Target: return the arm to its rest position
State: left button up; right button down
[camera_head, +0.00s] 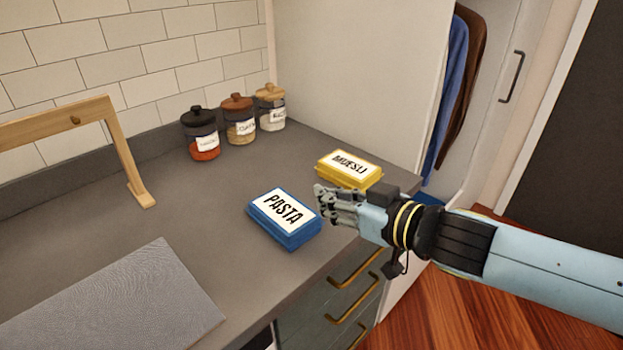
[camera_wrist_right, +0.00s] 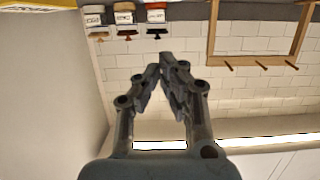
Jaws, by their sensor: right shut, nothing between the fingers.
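My right gripper (camera_head: 330,203) comes in from the right in the head view, above the counter's front edge. It is shut and empty; its closed fingers also show in the right wrist view (camera_wrist_right: 163,78). A blue box labelled PASTA (camera_head: 285,218) lies flat on the counter just left of the fingertips. My left gripper is not in view.
Three jars with lids (camera_head: 239,120) stand along the back wall. A wooden frame (camera_head: 120,150) stands at the left on the grey counter (camera_head: 190,205). A grey board (camera_head: 125,300) lies front left. Drawer handles (camera_head: 355,268) stick out below. An open wardrobe holds clothes (camera_head: 452,95).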

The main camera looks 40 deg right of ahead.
jog(key=s+a+f+g+h, duration=0.1)
jog(key=s+a+g, duration=0.2)
jog(key=s+g, duration=0.4)
jog(key=s+a+g+h, duration=0.1)
jog(key=s+a+g, duration=0.3)
jog(key=s, duration=0.5)
jog(key=s+d+f+g+b, duration=0.15)
jog(key=f+b, duration=0.25)
jog(key=f, duration=1.4)
jog(key=s+d+f+g+b, duration=0.1)
jog(key=d+f+b, duration=0.25)
jog(key=f, duration=1.35)
jog(key=s+f+b, duration=0.7)
jog(key=s+f, duration=1.1)
jog(key=f, duration=0.4)
jog(key=shift+f+g, duration=0.25)
jog(key=shift+g, duration=0.1)
